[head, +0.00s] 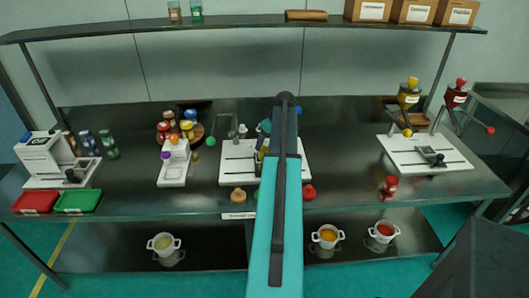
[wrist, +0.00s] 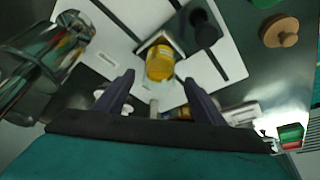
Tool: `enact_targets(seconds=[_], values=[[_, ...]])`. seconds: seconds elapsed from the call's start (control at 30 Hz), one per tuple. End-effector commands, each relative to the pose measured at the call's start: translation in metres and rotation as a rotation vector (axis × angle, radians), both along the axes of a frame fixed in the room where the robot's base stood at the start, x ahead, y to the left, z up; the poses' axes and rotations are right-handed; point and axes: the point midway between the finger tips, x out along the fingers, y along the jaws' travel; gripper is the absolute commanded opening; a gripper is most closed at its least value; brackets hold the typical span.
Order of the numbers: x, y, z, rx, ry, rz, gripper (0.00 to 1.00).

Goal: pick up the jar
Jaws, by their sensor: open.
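A small jar with yellow contents (wrist: 160,64) shows in the wrist view, beside dark parts on a white base plate (wrist: 130,18). My gripper (wrist: 160,90) is open, its two dark fingers spread on either side of the view below the jar. They are apart from it and nothing is between them. In the head view my arm covers much of the middle white base plate (head: 232,175), so the jar and my gripper cannot be made out clearly there.
A large clear glass vessel (wrist: 40,65) stands left of the jar in the wrist view. A black knob (wrist: 205,28) and a wooden lid (wrist: 280,32) lie to the right. In the head view, a scale (head: 40,155) and a red tray (head: 36,202) are at left.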

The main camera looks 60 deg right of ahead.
Motion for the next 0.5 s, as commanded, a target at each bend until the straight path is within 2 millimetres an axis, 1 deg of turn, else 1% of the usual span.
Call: enact_targets(seconds=[0.27, 0.5], values=[[0.002, -0.001, -0.004, 0.000, 0.000, -0.001, 0.63], [0.011, -0.004, -0.021, 0.002, 0.001, -0.001, 0.63]])
